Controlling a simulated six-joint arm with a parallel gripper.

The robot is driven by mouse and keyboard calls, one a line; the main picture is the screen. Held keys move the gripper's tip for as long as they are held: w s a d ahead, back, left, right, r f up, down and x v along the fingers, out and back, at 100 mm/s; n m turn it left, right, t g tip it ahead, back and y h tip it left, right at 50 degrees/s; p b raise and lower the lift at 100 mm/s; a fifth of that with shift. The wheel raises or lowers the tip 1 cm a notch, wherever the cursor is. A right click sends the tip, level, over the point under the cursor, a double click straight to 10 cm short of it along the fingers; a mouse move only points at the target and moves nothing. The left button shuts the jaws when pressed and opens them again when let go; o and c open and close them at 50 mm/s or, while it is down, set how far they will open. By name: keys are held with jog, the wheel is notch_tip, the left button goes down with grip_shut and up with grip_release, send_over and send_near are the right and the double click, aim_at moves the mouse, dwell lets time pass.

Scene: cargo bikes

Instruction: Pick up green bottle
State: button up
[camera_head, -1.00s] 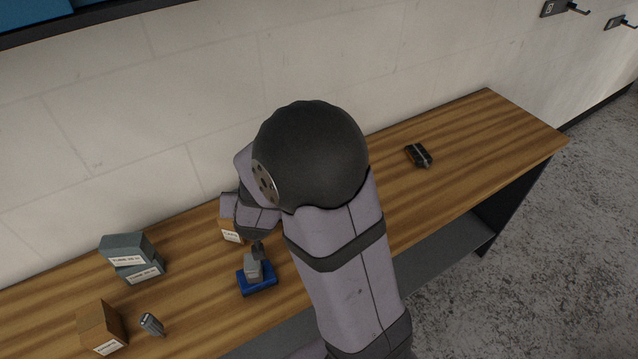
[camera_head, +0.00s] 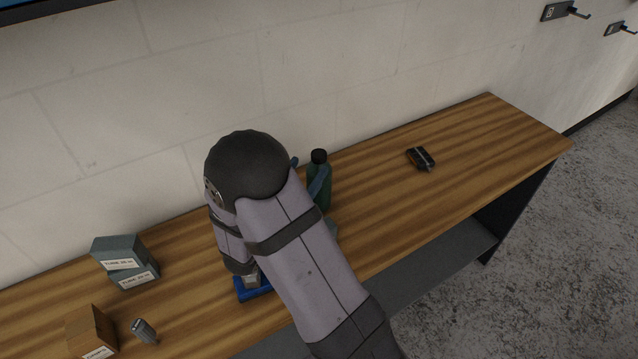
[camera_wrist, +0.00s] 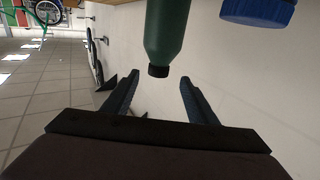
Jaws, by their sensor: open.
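The green bottle (camera_head: 322,196) with its black cap stands upright on the wooden bench near the wall in the head view, partly hidden by my arm and a finger. In the wrist view the green bottle (camera_wrist: 165,28) comes in from the top edge, its black cap pointing down toward the space between my fingertips. My gripper (camera_wrist: 160,78) is open, with one finger on each side of the cap's line and a visible gap to both. In the head view, my gripper (camera_head: 308,172) has one finger in front of the bottle and another to its left.
A blue capped object (camera_wrist: 258,10) is close to the bottle's right in the wrist view. The right bench is mostly clear.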

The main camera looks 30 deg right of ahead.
aim_at(315, 161)
jog(key=shift+p+x, duration=1.75)
jog(key=shift+x, duration=1.25)
jog(key=shift+w+d+f, duration=0.1)
jog(key=shift+d+f, duration=0.15)
jog(key=shift+d, duration=0.3)
jog(key=shift+c, duration=0.4)
grip_shut()
jog(key=shift+r, duration=0.15)
